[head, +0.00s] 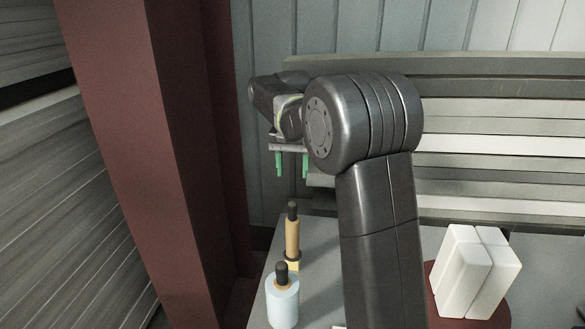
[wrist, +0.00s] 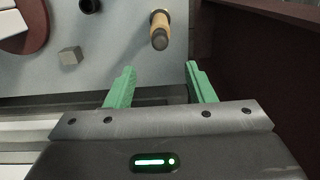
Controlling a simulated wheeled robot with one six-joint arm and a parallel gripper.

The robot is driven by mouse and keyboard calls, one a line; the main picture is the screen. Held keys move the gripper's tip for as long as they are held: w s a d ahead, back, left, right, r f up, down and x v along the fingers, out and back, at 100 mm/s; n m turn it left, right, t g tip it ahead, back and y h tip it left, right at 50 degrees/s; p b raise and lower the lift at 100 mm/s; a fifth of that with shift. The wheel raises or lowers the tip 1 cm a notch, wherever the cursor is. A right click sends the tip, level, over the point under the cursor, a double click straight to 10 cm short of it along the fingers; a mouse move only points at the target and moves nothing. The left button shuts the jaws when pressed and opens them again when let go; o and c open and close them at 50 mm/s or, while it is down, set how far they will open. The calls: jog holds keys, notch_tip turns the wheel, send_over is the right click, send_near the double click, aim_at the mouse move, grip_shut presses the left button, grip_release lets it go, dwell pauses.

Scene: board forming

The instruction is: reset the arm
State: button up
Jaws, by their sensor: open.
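My arm rises from the bottom of the head view and bends to the left at its top. My gripper (head: 292,166) hangs at its end with two green fingers pointing down, above the far left edge of the grey table. In the wrist view my gripper (wrist: 160,86) shows its two green fingers spread apart with nothing between them. A tan wooden handle with a dark top (head: 292,235) stands upright on the table below the gripper. It also shows beyond the fingers in the wrist view (wrist: 160,28), apart from them.
A pale blue cylinder with a dark cap (head: 283,302) stands near the table's left edge. White blocks (head: 478,272) sit on a dark red round base (head: 494,315) at right. A small grey cube (wrist: 70,56) lies on the table (wrist: 115,50). A red column (head: 150,150) stands at left.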

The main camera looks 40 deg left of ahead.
aim_at(293, 203)
jog(key=shift+f, duration=0.15)
notch_tip(293, 203, down, 14)
jog(key=shift+r+p, duration=0.25)
jog(key=shift+p, duration=0.6)
jog(key=shift+r, duration=0.3)
jog(key=shift+f, duration=0.15)
notch_tip(293, 203, up, 14)
jog(key=b, duration=0.2)
notch_tip(293, 203, down, 14)
jog(key=shift+p, duration=1)
notch_tip(293, 203, up, 5)
jog(key=p, duration=0.3)
jog(key=shift+f+b, duration=0.4)
jog(key=shift+b, duration=0.1)
